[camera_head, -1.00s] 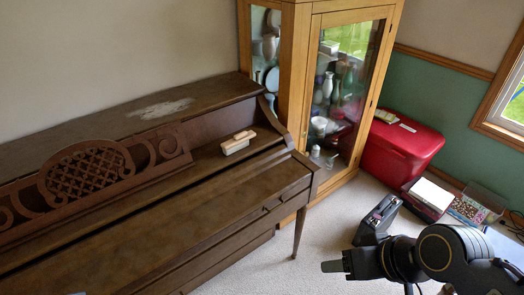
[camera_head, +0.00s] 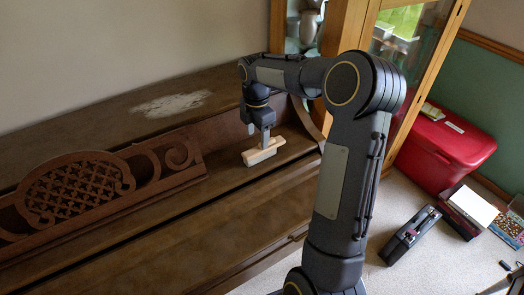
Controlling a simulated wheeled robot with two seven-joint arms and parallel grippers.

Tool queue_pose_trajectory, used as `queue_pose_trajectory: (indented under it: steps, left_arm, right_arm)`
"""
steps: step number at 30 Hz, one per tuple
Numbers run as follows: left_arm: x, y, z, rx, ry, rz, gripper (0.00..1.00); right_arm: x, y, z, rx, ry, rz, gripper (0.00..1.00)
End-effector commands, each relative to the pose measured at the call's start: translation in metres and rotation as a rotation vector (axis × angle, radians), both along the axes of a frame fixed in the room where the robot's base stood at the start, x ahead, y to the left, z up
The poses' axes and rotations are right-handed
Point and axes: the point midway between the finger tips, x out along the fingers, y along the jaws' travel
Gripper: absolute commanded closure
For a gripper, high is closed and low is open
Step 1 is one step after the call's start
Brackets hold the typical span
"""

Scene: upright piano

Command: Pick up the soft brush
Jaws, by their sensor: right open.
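The soft brush (camera_head: 262,154), a small pale wooden block-shaped brush, lies on the right part of the dark brown piano's ledge (camera_head: 225,176). My right gripper (camera_head: 266,141) points down directly over the brush, with its fingers at the brush's upper part. The jaws are open; whether the fingers touch the brush is hard to tell. The right arm reaches in from the bottom and bends over to the left. My left gripper is not in view.
The carved music stand (camera_head: 85,190) stands left of the brush. A wooden glass cabinet (camera_head: 345,30) is behind my arm. A red chest (camera_head: 440,150), a dark case (camera_head: 410,235) and books (camera_head: 472,207) are on the floor at the right. A dusty white patch (camera_head: 172,103) marks the piano top.

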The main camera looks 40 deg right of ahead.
Motion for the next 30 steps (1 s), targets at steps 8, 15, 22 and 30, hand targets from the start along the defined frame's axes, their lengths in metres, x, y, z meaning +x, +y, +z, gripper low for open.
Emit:
queue_pose_trajectory:
  steps: [8, 15, 22, 30]
  left_arm:
    - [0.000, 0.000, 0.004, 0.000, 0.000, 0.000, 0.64]
    - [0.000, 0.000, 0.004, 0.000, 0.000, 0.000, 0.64]
    - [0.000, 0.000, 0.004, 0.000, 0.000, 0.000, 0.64]
    - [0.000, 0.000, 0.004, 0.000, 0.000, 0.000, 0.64]
  right_arm:
    - [-0.002, -0.010, -0.040, 0.001, 0.005, -0.002, 0.42]
    - [-0.001, -0.010, -0.053, 0.000, 0.000, -0.003, 0.42]
    - [-0.001, -0.010, -0.053, 0.000, -0.001, -0.003, 0.54]
    - [-0.001, -0.010, -0.053, 0.000, -0.001, -0.003, 0.89]
